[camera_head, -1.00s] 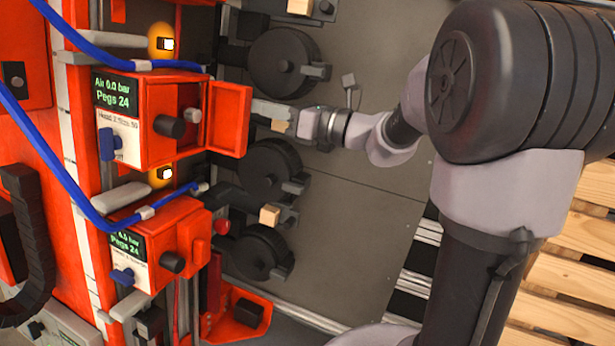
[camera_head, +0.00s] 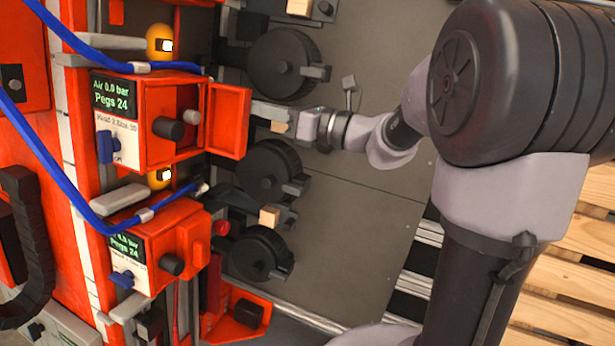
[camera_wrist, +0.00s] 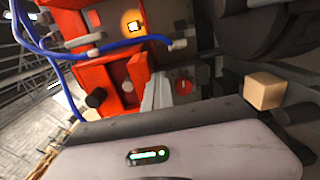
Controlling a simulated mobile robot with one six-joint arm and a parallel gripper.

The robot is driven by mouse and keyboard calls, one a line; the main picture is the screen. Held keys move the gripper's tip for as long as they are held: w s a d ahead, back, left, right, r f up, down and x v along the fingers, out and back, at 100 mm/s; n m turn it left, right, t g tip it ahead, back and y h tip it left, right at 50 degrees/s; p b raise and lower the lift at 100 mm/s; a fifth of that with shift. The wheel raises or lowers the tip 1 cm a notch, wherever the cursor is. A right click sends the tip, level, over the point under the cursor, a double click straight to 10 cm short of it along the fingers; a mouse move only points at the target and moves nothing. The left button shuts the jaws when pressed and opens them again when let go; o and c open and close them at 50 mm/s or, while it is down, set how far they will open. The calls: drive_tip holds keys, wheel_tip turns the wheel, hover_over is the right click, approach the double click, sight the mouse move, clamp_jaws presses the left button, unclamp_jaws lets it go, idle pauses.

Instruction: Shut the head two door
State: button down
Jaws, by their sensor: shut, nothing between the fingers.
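The head two unit (camera_head: 155,120) is a red box with a screen reading "Air 0.0 bar, Pegs 24" and a head 2 label. Its red door (camera_head: 230,122) stands open, swung out to the right of the box. My gripper (camera_head: 256,108) is shut and empty, its fingertips at the door's right edge. I cannot tell whether they touch it. In the wrist view, the grey fingers (camera_wrist: 157,92) point toward a red box and its open door (camera_wrist: 138,70). The door's hinge is not clear.
A second red box (camera_head: 160,245) is below, with an orange lamp (camera_head: 160,178) between the boxes. Blue hoses (camera_head: 55,165) loop at the left. Dark round reels (camera_head: 268,170) and wooden blocks (camera_head: 269,216) stand right of the boxes. Wooden pallets (camera_head: 570,270) lie at the right.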

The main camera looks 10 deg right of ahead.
drive_tip(key=shift+a+r, duration=0.35)
drive_tip(key=shift+r, duration=0.45)
drive_tip(key=s+a+r+p, duration=0.3)
drive_tip(key=s+a, duration=0.1)
drive_tip(key=s, duration=0.3)
drive_tip(key=shift+a, duration=0.15)
drive_tip(key=shift+f, duration=0.15)
drive_tip(key=shift+a, duration=0.15)
